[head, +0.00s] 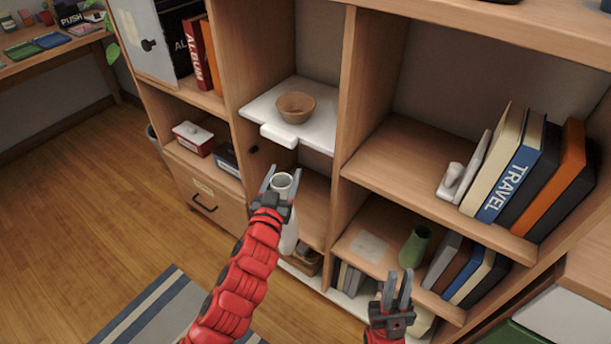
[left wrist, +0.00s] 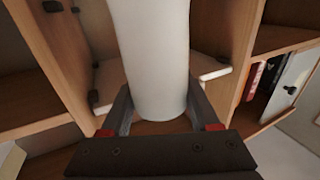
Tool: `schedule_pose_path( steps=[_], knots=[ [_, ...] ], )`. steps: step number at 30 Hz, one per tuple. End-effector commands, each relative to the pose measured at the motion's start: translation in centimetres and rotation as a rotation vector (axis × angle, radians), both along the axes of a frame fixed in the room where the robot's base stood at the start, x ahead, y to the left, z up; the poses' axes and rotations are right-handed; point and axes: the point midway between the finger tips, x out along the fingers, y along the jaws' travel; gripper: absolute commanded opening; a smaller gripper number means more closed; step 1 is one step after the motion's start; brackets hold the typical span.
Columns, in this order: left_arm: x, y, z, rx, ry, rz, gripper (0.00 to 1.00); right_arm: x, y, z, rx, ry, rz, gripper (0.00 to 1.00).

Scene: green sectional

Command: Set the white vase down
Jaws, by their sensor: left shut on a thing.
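The white vase (head: 289,236) is in my left gripper (head: 281,182), in front of the lower middle part of the shelf unit. In the head view the gripper and arm hide part of it, and its open rim faces up. In the left wrist view the vase (left wrist: 150,60) stands between the two fingers, which are shut on it. I cannot tell whether its base touches anything. My right gripper (head: 398,290) is at the lower right, its two fingers apart and nothing visible between them.
The wooden shelf unit has a white board (head: 258,103) with a tan bowl (head: 295,107), jutting forward. A green vase (head: 414,246) stands on the lower right shelf beside books. The upper right shelf has free room left of a white ornament (head: 454,176). Uprights divide the compartments.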

Motion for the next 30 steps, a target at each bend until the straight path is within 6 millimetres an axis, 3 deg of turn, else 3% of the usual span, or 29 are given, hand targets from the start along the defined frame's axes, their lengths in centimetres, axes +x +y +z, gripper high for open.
schedule_pose_path(
  steps=[18, 24, 30],
  knots=[
    [11.3, -2.8, 0.3, -0.002, -0.005, -0.001, 0.00, 0.0, 0.0, -1.2, 0.000, 0.000, 0.000, 0.18],
    [14.0, -3.5, 0.5, -0.004, -0.006, -0.001, 0.00, 0.0, 0.0, -1.2, 0.000, 0.000, 0.000, 0.18],
    [15.6, -3.8, 0.3, -0.002, -0.003, -0.001, 0.00, 0.0, 0.0, -0.9, 0.000, 0.000, 0.000, 0.18]
  ],
)
